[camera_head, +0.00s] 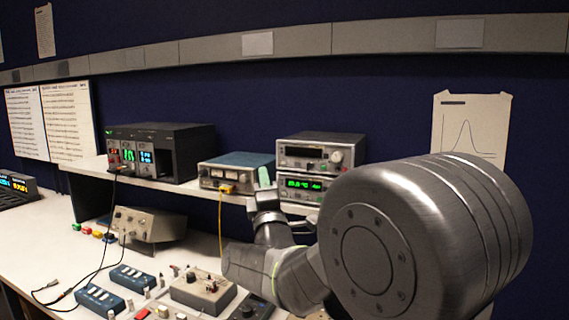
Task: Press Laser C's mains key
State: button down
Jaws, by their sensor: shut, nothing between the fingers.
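My gripper (264,178) is shut and empty, its pale green tips pointing up at the front of the shelf. It overlaps the gap between a blue-topped unit (232,163) and two stacked grey units. The upper stacked unit (319,150) has a dark display, knobs and a small red spot. The lower unit (308,184) has a lit green display and is partly covered by my arm. I cannot read any label, so I cannot tell which unit is Laser C. Its mains key cannot be made out. Whether the tips touch anything is unclear.
A black unit (160,151) with coloured displays stands left on the shelf (90,165). A yellow cable (220,215) hangs from the blue-topped unit. Below, a beige box (148,224), a joystick box (203,290) and blue switch blocks (132,278) crowd the bench. My large arm hides the right side.

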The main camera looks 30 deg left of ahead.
jog(key=shift+w, duration=0.1)
send_near(284, 163)
jog(key=a+r, duration=0.4)
jog(key=shift+w+a+r, duration=0.1)
jog(key=shift+w+r, duration=0.05)
jog(key=shift+w, duration=0.4)
jog(key=shift+w+a+r, duration=0.1)
jog(key=shift+w+r, duration=0.05)
jog(key=shift+w, duration=0.4)
jog(key=shift+w, duration=0.1)
dwell(1.1)
jog(key=shift+w, duration=0.3)
jog(key=shift+w+b, duration=0.3)
jog(key=shift+b, duration=0.15)
dwell(0.4)
dwell(0.3)
jog(key=shift+s+b, duration=0.5)
jog(key=shift+s, duration=0.2)
